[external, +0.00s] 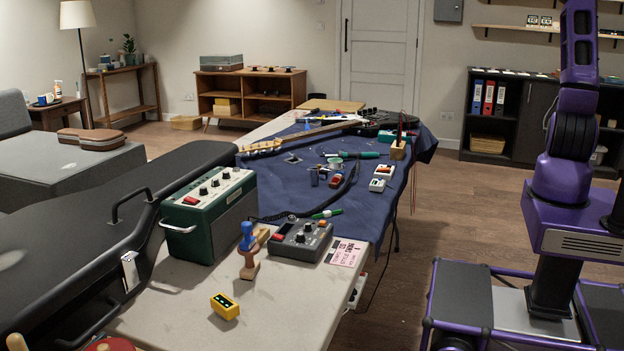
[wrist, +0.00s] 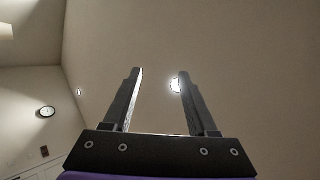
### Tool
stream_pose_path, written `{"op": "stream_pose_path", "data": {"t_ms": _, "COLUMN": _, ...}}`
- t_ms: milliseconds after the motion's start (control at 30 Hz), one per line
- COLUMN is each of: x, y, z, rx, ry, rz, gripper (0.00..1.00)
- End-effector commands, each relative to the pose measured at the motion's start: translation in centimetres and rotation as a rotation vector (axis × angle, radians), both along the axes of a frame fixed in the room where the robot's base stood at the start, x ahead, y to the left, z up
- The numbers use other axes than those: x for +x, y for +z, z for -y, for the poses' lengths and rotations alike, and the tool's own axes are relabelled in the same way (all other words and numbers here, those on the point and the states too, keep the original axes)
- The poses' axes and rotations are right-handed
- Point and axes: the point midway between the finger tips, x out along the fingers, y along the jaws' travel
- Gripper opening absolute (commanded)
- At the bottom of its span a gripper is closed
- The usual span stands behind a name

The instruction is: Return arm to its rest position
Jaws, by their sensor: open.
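My gripper (wrist: 160,85) shows in the wrist view with its two dark fingers apart and nothing between them. It points up toward the wall and ceiling, away from the table. In the external view my purple arm rises at the right and runs out of the top of the picture, so the gripper is hidden there. My purple base stands on the floor at the lower right, apart from the table.
The long table (external: 180,306) carries a green amplifier (external: 196,222), a grey pedal unit (external: 300,240), a yellow tuner (external: 225,306) and a blue cloth (external: 290,205) with a guitar (external: 300,136) and tools. A dark shelf (external: 508,115) stands behind. Wooden floor is clear between table and shelf.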

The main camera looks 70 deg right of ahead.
Motion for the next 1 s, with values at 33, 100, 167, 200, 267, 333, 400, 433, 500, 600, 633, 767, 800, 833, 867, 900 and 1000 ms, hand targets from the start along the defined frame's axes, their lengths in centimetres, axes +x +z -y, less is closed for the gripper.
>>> {"op": "stream_pose_path", "data": {"t_ms": 33, "x": 0.3, "y": -1.3, "z": 1.7, "rx": 0.024, "ry": -0.003, "rz": -0.028, "gripper": 0.58}}
{"op": "stream_pose_path", "data": {"t_ms": 100, "x": 0.8, "y": -3.4, "z": 3.2, "rx": 0.039, "ry": -0.014, "rz": -0.085, "gripper": 0.58}}
{"op": "stream_pose_path", "data": {"t_ms": 167, "x": 1.2, "y": -5.4, "z": 4.0, "rx": 0.038, "ry": -0.024, "rz": -0.143, "gripper": 0.58}}
{"op": "stream_pose_path", "data": {"t_ms": 200, "x": 1.4, "y": -6.7, "z": 4.2, "rx": 0.031, "ry": -0.030, "rz": -0.181, "gripper": 0.58}}
{"op": "stream_pose_path", "data": {"t_ms": 267, "x": 1.7, "y": -8.6, "z": 4.3, "rx": 0.015, "ry": -0.039, "rz": -0.241, "gripper": 0.58}}
{"op": "stream_pose_path", "data": {"t_ms": 333, "x": 1.8, "y": -11.0, "z": 4.2, "rx": -0.009, "ry": -0.048, "rz": -0.315, "gripper": 0.58}}
{"op": "stream_pose_path", "data": {"t_ms": 400, "x": 1.7, "y": -13.8, "z": 3.8, "rx": -0.043, "ry": -0.056, "rz": -0.399, "gripper": 0.58}}
{"op": "stream_pose_path", "data": {"t_ms": 433, "x": 1.6, "y": -15.1, "z": 3.5, "rx": -0.063, "ry": -0.059, "rz": -0.438, "gripper": 0.58}}
{"op": "stream_pose_path", "data": {"t_ms": 500, "x": 1.0, "y": -18.5, "z": 2.6, "rx": -0.119, "ry": -0.063, "rz": -0.537, "gripper": 0.58}}
{"op": "stream_pose_path", "data": {"t_ms": 600, "x": -0.4, "y": -23.6, "z": 0.7, "rx": -0.222, "ry": -0.063, "rz": -0.684, "gripper": 0.58}}
{"op": "stream_pose_path", "data": {"t_ms": 633, "x": -1.0, "y": -25.2, "z": 0.0, "rx": -0.257, "ry": -0.062, "rz": -0.727, "gripper": 0.58}}
{"op": "stream_pose_path", "data": {"t_ms": 767, "x": -3.9, "y": -32.0, "z": -3.3, "rx": -0.427, "ry": -0.053, "rz": -0.908, "gripper": 0.58}}
{"op": "stream_pose_path", "data": {"t_ms": 800, "x": -5.0, "y": -34.3, "z": -4.3, "rx": -0.484, "ry": -0.047, "rz": -0.963, "gripper": 0.58}}
{"op": "stream_pose_path", "data": {"t_ms": 833, "x": -5.8, "y": -35.9, "z": -5.0, "rx": -0.527, "ry": -0.044, "rz": -1.004, "gripper": 0.58}}
{"op": "stream_pose_path", "data": {"t_ms": 867, "x": -6.7, "y": -37.6, "z": -5.8, "rx": -0.572, "ry": -0.040, "rz": -1.045, "gripper": 0.58}}
{"op": "stream_pose_path", "data": {"t_ms": 900, "x": -7.9, "y": -39.9, "z": -6.8, "rx": -0.635, "ry": -0.036, "rz": -1.100, "gripper": 0.58}}
{"op": "stream_pose_path", "data": {"t_ms": 1000, "x": -11.2, "y": -45.9, "z": -9.0, "rx": -0.795, "ry": -0.018, "rz": -1.243, "gripper": 0.58}}
